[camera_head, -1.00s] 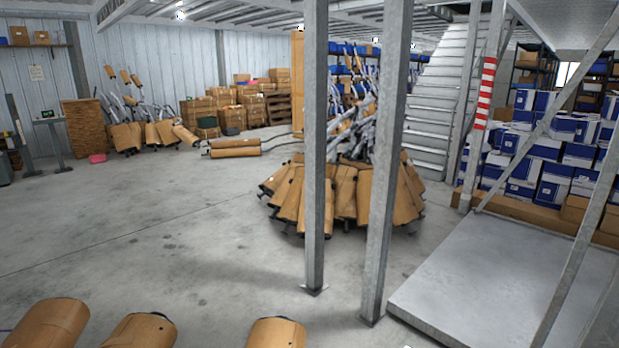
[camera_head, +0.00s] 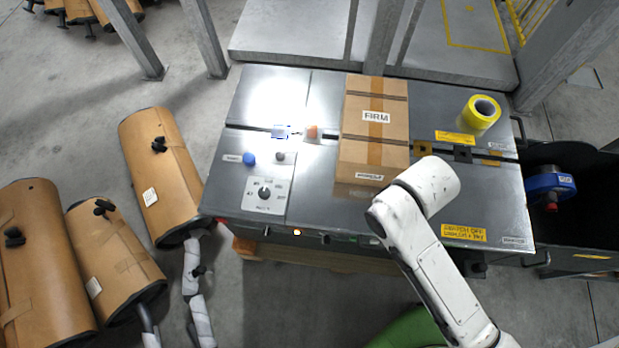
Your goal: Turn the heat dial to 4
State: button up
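The heat dial (camera_head: 264,193) is a small dark knob on a white square plate with marks around it. It sits on the left part of the grey metal machine (camera_head: 318,205), near its front edge. The marks are too small to read, so I cannot tell its setting. My white arm (camera_head: 425,235) reaches in from the lower right over the machine's front, right of the dial. My gripper does not show in this view.
A blue knob (camera_head: 249,158) is behind the dial. A taped carton (camera_head: 372,135) marked FIRM and a yellow tape roll (camera_head: 479,113) rest on the machine. Wrapped mufflers (camera_head: 160,175) lie on the floor at left. A dark open bin (camera_head: 585,200) stands at right.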

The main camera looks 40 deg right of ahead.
aim_at(326, 241)
jog(key=k+j, duration=0.1)
jog(key=k, duration=0.45)
jog(key=k+j, duration=0.15)
jog(key=k, duration=0.35)
